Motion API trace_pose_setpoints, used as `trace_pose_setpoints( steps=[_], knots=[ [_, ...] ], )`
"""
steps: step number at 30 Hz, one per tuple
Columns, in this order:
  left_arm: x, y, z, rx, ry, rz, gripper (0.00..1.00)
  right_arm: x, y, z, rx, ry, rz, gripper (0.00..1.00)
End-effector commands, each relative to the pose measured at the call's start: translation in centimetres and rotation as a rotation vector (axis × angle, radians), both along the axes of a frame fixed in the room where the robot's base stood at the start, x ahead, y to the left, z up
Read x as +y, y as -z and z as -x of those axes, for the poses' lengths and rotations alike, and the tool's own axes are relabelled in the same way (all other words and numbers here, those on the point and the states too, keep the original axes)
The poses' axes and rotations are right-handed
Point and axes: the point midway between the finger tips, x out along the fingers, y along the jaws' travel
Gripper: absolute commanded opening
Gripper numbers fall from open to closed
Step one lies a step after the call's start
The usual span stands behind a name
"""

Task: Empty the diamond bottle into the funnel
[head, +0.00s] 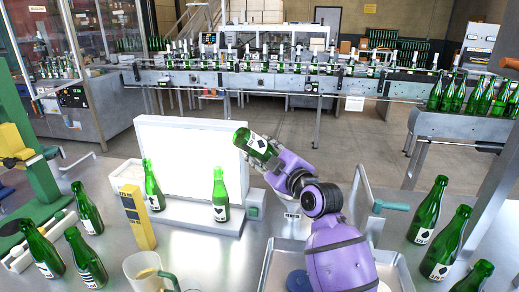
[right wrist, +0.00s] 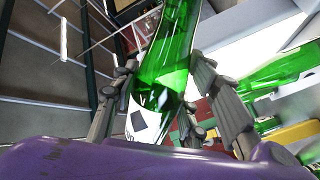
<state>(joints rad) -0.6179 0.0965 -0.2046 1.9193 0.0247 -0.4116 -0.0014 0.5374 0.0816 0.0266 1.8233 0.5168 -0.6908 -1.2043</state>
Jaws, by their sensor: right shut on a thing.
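My right gripper (head: 272,158) is shut on a green bottle (head: 243,138), held tilted well above the bench in front of the bright panel. Its white label carries a dark mark, which in the right wrist view looks like a black diamond (right wrist: 139,122). In that view the right gripper (right wrist: 165,100) has its fingers on either side of the green glass (right wrist: 178,45). I cannot tell whether liquid is leaving the bottle. I cannot make out a funnel; my purple arm covers part of the bench. My left gripper is not in view.
A spade-label bottle (head: 220,200) and another bottle (head: 153,188) stand before the lit white panel (head: 190,145). More bottles stand on the left and right of the bench. A yellow block (head: 138,220), a mug (head: 148,272) and a shallow tray (head: 392,268) are near.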

Motion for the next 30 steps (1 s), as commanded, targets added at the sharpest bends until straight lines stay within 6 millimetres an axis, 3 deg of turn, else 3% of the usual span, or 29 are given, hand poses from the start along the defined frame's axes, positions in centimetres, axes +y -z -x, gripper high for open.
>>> trace_pose_setpoints(
  steps=[5, 30],
  knots=[
    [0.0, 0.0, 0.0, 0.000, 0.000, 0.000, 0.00, 0.0, -0.6, 0.0, -0.005, 0.000, 0.000, 0.00],
    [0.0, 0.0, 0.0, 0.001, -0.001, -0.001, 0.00, 0.0, -7.2, 0.0, -0.003, 0.000, 0.001, 0.00]
  ],
)
